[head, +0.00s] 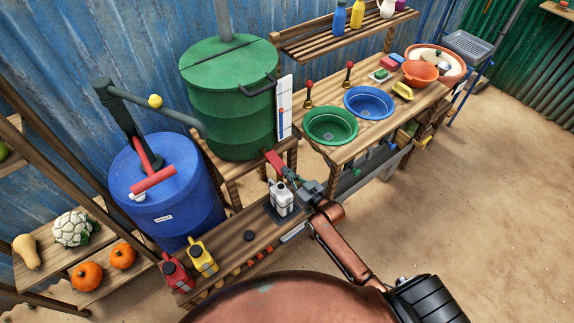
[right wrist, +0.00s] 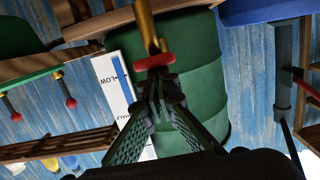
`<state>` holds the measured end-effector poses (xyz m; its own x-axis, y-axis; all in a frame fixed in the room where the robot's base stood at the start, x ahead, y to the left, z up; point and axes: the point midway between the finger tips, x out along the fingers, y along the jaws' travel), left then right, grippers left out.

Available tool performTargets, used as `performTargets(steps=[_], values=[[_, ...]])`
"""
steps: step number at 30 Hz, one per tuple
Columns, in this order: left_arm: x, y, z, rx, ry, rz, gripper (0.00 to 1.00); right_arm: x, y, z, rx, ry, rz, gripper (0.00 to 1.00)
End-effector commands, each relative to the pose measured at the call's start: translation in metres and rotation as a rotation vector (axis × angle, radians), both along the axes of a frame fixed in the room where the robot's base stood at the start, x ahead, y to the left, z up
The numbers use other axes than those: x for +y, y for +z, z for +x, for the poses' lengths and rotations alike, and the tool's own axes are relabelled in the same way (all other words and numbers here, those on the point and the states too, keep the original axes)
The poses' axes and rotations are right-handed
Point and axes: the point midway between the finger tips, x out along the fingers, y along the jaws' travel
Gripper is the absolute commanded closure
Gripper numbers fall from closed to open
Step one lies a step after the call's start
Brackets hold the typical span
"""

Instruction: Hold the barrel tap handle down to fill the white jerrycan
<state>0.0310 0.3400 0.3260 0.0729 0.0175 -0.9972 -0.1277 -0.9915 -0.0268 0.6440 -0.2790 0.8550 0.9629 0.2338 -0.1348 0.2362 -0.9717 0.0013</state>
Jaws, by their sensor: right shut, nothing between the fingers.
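The green barrel (head: 228,110) stands on a wooden stand at the back. Its brass tap (right wrist: 146,25) has a red handle (right wrist: 155,62), which also shows in the head view (head: 275,159). My right gripper (head: 289,177) is shut and empty, its fingertips close to the red handle. The right wrist view shows the fingertips (right wrist: 158,82) overlapping the handle's edge; I cannot tell whether they touch. The white jerrycan (head: 281,198) stands upright on a dark pad (head: 281,217) on the low bench, below the tap and my gripper. My left gripper is out of view.
A white level gauge with a blue column (head: 283,108) is beside the barrel. A red can (head: 177,272), a yellow can (head: 202,257) and a black cap (head: 249,236) are on the low bench (head: 228,262). A blue drum (head: 185,205) stands left; basins fill the right table. Open floor lies right.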

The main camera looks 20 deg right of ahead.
Motion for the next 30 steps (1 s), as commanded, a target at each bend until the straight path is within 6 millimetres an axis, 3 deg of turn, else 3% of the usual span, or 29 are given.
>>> performTargets(steps=[1, 7, 16, 24, 30], values=[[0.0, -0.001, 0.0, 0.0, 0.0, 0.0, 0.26, 0.0, -0.011, -0.004, 0.023, 0.001, 0.0, 1.0], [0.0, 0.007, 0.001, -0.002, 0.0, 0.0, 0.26, 0.0, -0.003, -0.004, 0.021, 0.001, -0.001, 1.0], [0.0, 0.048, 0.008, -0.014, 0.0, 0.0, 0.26, 0.001, 0.044, -0.006, 0.007, 0.005, -0.002, 1.0], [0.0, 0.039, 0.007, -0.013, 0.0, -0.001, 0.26, -0.014, 0.04, -0.066, 0.004, 0.004, -0.004, 1.0], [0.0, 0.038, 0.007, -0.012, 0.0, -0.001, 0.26, -0.021, 0.044, -0.093, 0.002, 0.004, -0.001, 1.0]])
